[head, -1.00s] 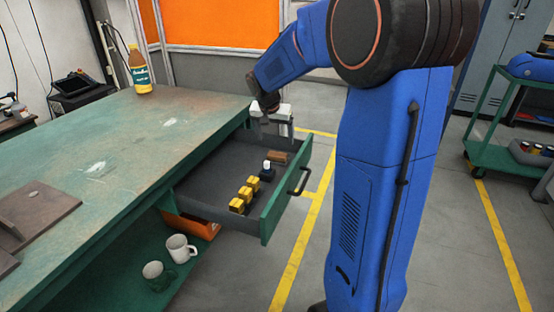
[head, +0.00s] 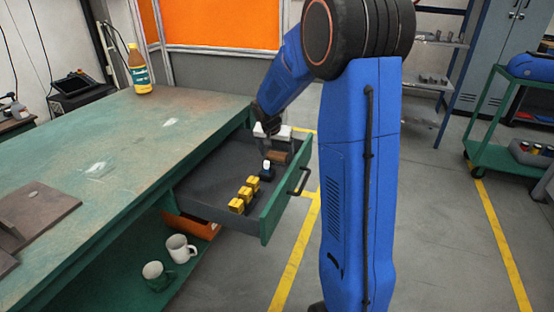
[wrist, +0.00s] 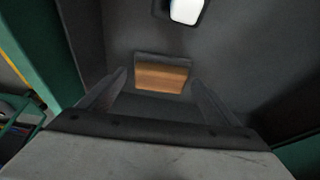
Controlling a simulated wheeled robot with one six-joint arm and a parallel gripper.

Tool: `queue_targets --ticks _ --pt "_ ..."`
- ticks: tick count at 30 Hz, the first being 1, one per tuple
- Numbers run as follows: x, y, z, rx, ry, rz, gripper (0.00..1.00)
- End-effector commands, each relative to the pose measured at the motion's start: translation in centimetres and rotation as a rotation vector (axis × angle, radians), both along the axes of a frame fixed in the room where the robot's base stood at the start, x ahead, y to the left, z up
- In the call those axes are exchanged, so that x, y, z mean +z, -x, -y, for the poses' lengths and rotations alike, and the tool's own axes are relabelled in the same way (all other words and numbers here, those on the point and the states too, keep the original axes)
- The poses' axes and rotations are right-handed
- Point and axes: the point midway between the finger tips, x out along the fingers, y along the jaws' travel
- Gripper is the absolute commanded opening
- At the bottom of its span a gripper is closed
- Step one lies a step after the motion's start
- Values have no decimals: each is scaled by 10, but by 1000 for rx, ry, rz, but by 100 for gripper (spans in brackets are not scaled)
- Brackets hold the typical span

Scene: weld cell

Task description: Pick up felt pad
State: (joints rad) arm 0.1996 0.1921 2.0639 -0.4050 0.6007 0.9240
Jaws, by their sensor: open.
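The felt pad, a small block with a brown wood-like face and dark edges, lies in the open drawer (head: 205,187) near its far end. It shows in the head view (head: 278,157) and in the middle of the wrist view (wrist: 162,76). My gripper (wrist: 160,82) is open above the pad, with one finger to each side of it in the wrist picture. In the head view my gripper (head: 275,145) reaches down into the drawer's far end. I cannot tell whether the fingers touch the pad.
Several yellow blocks (head: 245,193) form a row nearer the camera. The drawer's green front (head: 270,213) and walls surround the gripper's space. Two mugs (head: 180,248) stand on the shelf below.

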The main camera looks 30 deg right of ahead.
Motion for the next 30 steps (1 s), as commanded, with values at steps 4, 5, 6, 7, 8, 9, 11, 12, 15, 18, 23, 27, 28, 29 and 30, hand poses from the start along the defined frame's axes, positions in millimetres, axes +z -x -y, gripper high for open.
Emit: queue_targets --ticks 4,5,6,7,8,9,11,12,15,18,23,27,28,29,30 --pt "0 -1 0 0 0 1 84" --pt "0 0 0 0 0 1 84" --pt "0 0 0 0 0 1 82" --pt "0 0 0 0 0 1 75" --pt "0 0 0 0 0 1 68" --pt "0 0 0 0 0 1 58" --pt "0 0 0 0 0 1 44" --pt "0 0 0 0 0 1 39" --pt "0 -1 0 -1 0 2 39" --pt "0 -1 0 -1 0 2 39" --pt "7 -1 0 -1 0 3 39" --pt "28 -1 0 -1 1 6 39" --pt "34 -1 1 -1 1 6 39" --pt "39 -1 0 -1 1 5 39" --pt "47 -1 0 -1 1 5 39"
